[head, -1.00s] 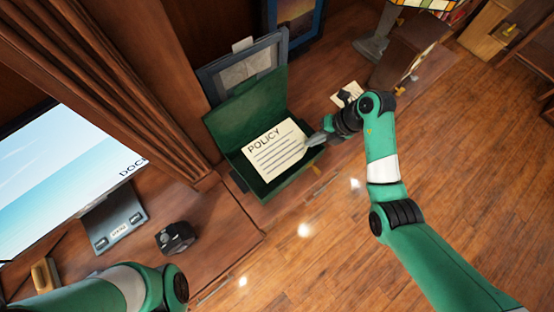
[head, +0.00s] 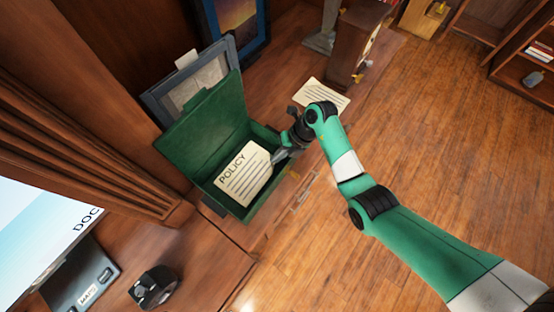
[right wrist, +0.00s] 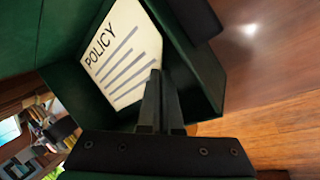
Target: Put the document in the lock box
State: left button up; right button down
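The document (head: 243,175), a cream sheet headed POLICY, is inside the open green lock box (head: 196,172), tilted against its inner side. It also shows in the right wrist view (right wrist: 122,55), with the dark green box walls (right wrist: 203,85) around it. My right gripper (head: 277,156) reaches over the box's right side. Its fingers (right wrist: 158,75) are close together at the document's near corner and appear shut on it; the fingertips are small and partly hidden. The box lid (head: 205,120) stands raised at the back. My left gripper is out of view.
Another lined paper (head: 324,94) lies on the wood cabinet right of the box. A wooden clock (head: 352,45) stands behind it. Framed pictures (head: 195,82) lean behind the lid. A monitor (head: 40,235) and black device (head: 154,287) are at left.

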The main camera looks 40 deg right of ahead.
jog(key=shift+f, duration=0.7)
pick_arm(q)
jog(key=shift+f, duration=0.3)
pick_arm(e)
jog(key=shift+r, duration=0.15)
jog(key=c, duration=1.6)
grip_release()
jog(key=c, duration=1.4)
grip_release()
pick_arm(q)
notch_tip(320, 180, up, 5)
jog(key=p, duration=0.5)
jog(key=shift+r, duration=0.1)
pick_arm(e)
jog(key=v, duration=1.2)
